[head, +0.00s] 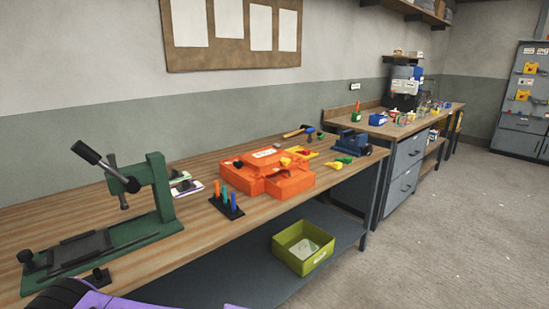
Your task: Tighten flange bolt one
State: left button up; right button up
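An orange two-part mould (290,183) sits on the long wooden workbench, with a white label on top, a small dark part on its left side and a yellow part near its right side. Flange bolts are too small to tell apart, so I cannot pick out bolt one. A black stand (232,212) with several upright orange and blue tools is in front of the mould's left side. A purple and dark part of my own arm shows at the bottom left edge. Neither gripper is in view.
A green press (158,192) stands on the workbench (205,237) at the left. A hammer (297,131), a blue vise (350,143) and yellow-green pieces (343,161) lie around the mould. A green bin (284,238) is on the lower shelf. The floor at the right is clear.

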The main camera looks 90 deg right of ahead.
aim_at(238, 163)
jog(key=z, duration=2.65)
